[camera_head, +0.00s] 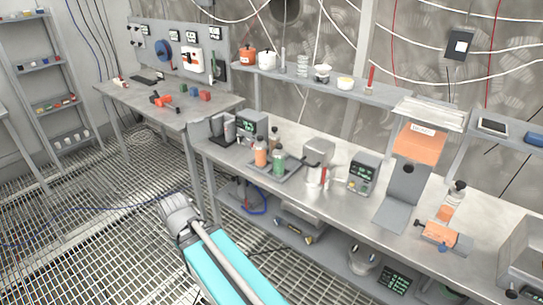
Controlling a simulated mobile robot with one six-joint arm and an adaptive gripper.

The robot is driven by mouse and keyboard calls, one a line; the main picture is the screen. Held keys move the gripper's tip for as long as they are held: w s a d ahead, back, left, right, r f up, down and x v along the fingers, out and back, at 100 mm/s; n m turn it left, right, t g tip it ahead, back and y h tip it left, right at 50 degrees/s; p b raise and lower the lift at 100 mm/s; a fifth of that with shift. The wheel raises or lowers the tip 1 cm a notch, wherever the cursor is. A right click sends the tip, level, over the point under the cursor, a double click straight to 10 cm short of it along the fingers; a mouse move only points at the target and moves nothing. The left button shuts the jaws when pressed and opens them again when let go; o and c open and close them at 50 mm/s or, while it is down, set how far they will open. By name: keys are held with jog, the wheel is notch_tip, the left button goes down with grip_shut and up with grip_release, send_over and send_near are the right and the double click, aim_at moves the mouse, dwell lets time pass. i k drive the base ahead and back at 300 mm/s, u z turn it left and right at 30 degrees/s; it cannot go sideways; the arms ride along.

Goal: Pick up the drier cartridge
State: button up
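I cannot tell for certain which thing is the drier cartridge. One candidate is a pale cylinder with a dark cap and an orange band (452,198), at the right of the long steel bench, behind a small orange-and-grey device (440,236). Bottles with orange and green contents also stand in a tray at the bench's middle, the orange bottle (261,151) beside the green bottle (279,161). My arm, with a teal link and a grey rounded joint, reaches up from the bottom centre, over the floor in front of the bench. My gripper's fingers do not show.
The long bench (385,211) holds a metal canister (317,160), an instrument box (363,175) and a grey stand (403,195). A wall shelf runs above it; a lower shelf holds more equipment. A side table (180,112) stands at the back left. The grating floor at left is mostly clear.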

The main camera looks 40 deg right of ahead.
aim_at(278, 154)
jog(key=z, duration=1.05)
